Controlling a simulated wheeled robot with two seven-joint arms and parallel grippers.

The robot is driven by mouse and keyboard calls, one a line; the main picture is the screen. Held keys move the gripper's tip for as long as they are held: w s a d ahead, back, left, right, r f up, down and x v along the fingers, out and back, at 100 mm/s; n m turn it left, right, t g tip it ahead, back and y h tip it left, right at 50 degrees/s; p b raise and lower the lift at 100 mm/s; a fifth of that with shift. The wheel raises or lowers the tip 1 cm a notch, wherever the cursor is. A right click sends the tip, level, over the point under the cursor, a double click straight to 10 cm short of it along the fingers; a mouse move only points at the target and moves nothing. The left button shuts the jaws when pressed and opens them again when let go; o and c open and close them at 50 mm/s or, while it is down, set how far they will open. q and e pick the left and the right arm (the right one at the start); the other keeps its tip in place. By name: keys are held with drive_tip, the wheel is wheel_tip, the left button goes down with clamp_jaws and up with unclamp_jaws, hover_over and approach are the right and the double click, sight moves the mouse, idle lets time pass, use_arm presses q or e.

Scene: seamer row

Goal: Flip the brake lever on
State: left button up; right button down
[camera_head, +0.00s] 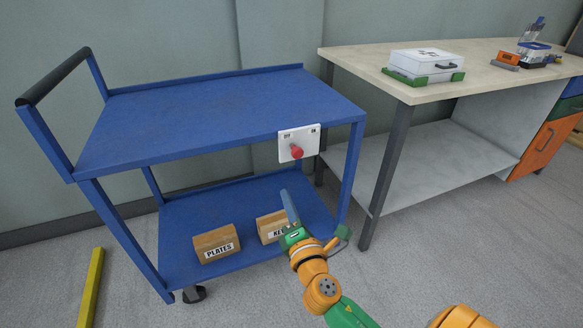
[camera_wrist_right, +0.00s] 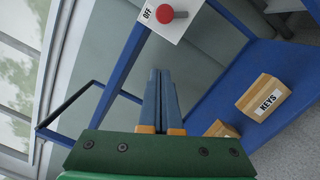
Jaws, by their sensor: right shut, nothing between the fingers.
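The brake lever is a red knob (camera_head: 297,152) on a white plate (camera_head: 312,143) fixed to the front edge of the blue cart's top shelf, near its right corner. The plate has an OFF label at left and a smaller label at right. I cannot tell clearly which label the knob is set to. In the right wrist view the knob (camera_wrist_right: 165,13) is near the top edge, beside the OFF label. My right gripper (camera_head: 286,195) is shut and empty, below the plate and apart from the knob. Its fingers (camera_wrist_right: 160,73) point toward the cart. My left gripper is out of view.
The blue cart (camera_head: 200,117) has an empty top shelf and a black handle at left. Its lower shelf holds a PLATES box (camera_head: 215,243) and a KEYS box (camera_head: 268,226), partly behind my right gripper. A workbench (camera_head: 400,88) stands at right. A yellow bar (camera_head: 91,288) lies at left.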

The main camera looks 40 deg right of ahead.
sight(298, 153)
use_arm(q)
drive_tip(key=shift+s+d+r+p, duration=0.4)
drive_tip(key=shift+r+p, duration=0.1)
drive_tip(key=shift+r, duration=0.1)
use_arm(e)
drive_tip(key=w+d+r, duration=0.2)
drive_tip(key=w+d, duration=0.4)
drive_tip(key=w, duration=0.1)
drive_tip(key=shift+w+d, duration=0.15)
drive_tip(key=shift+w, duration=0.15)
